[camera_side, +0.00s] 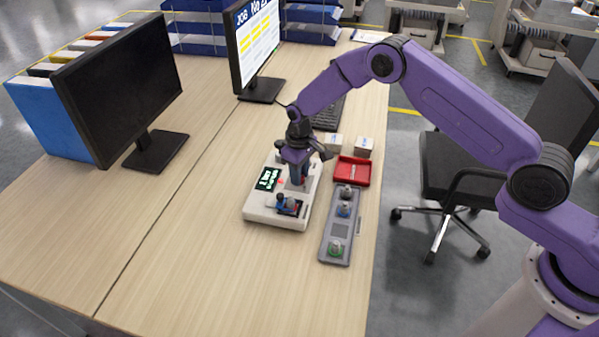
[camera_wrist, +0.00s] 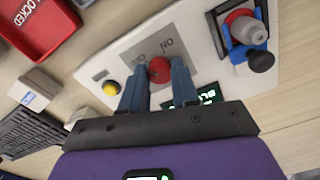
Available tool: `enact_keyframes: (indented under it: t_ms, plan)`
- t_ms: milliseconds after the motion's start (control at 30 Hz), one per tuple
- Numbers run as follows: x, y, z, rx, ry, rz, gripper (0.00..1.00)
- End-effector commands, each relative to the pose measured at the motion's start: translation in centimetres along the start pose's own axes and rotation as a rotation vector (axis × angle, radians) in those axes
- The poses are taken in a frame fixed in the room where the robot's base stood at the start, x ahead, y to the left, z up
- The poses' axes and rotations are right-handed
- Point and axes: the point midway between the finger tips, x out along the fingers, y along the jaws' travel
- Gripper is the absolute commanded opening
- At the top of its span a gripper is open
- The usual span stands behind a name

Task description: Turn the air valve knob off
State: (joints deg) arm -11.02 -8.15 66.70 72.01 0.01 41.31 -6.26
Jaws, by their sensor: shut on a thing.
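A red knob (camera_wrist: 159,72) sits on a grey plate marked ON, with a second word partly legible, on the white control box (camera_side: 275,217). My gripper (camera_wrist: 160,66) points down at this plate. Its two blue fingers stand on either side of the red knob and are shut on it. In the side view my gripper (camera_side: 298,182) is over the middle of the box and hides the knob. Which way the knob is turned cannot be made out. The box also carries a dark display with green text (camera_side: 267,179) and a yellow button (camera_wrist: 111,88).
A blue fixture (camera_wrist: 238,50) with red, grey and black parts stands on the box beside my gripper. A red tray (camera_side: 341,178) and a grey strip (camera_side: 340,223) with several knobs lie to the right. Small boxes (camera_side: 364,147), a keyboard and two monitors stand around. The front of the desk is clear.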

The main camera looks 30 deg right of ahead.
Motion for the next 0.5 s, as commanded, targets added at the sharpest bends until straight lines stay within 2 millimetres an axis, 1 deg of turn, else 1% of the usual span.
enact_keyframes:
  t_ms: [200, 500]
  plan:
    - [0.00, 0.05, -0.03, -0.118, 0.001, 0.000, 0.00]
    - [0.00, 0.02, -0.04, -0.193, 0.001, 0.001, 0.00]
